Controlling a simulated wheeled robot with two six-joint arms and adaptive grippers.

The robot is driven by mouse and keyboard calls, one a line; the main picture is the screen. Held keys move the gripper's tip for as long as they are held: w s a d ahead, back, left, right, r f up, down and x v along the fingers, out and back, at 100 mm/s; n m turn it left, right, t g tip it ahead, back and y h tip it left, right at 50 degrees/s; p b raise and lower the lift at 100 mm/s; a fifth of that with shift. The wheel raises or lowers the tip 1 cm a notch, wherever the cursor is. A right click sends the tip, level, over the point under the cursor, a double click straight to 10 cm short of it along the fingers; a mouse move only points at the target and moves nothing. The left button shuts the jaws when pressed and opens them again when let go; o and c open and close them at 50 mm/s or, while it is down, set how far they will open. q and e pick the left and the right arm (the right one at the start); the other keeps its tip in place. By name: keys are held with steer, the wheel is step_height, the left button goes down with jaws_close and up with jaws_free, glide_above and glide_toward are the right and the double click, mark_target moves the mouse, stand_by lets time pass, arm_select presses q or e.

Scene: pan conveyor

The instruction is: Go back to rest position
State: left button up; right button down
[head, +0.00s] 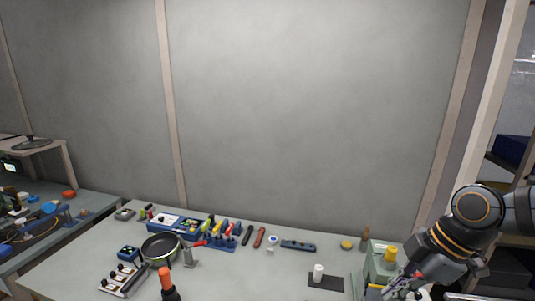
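My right arm comes in from the right edge, and my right gripper (405,287) is low at the bottom right, near the front right part of the table (225,282). Its fingers are small and partly cut by the bottom edge, so whether they are open or holding something cannot be told. My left gripper is not in view. A dark pan (161,248) with a red-tipped handle is at the left of the table, beside a small grey stand.
A green-grey box (381,262) with a yellow knob stands close to my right gripper. A white cylinder (318,272) stands on a dark mat. A blue tool rack (220,241) and several tools line the back. An orange-topped black object (167,282) stands at the front. The centre is clear.

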steer(key=w+a+m+t+y, duration=0.2)
steer(key=w+a+t+y, duration=0.35)
steer(key=w+t, duration=0.45)
steer(key=d+f+m+t+h, duration=0.3)
steer(key=d+f+m+h, duration=0.8)
steer(key=d, duration=0.2)
steer(key=s+a+f+m+g, duration=0.1)
steer(key=s+a+f+g, duration=0.3)
steer(key=s+f, duration=0.5)
steer(key=s+a+f+m+g, duration=0.1)
steer(key=s+a+f+g, duration=0.1)
steer(key=s+f+g, duration=0.65)
steer(key=s+d+f, duration=0.1)
steer(key=s+f, duration=0.1)
steer(key=f, duration=0.9)
steer(key=s+d+f, duration=0.1)
steer(key=f, duration=1)
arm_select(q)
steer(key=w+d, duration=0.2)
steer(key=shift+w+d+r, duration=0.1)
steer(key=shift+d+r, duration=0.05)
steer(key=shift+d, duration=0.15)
arm_select(e)
steer(key=s+d+f, duration=0.1)
steer(key=s+f, duration=1.8)
steer(key=s, duration=0.1)
steer(key=shift+d+m+g+y, duration=0.25)
steer(key=shift+m+g+y, duration=0.1)
steer(key=shift+g, duration=0.1)
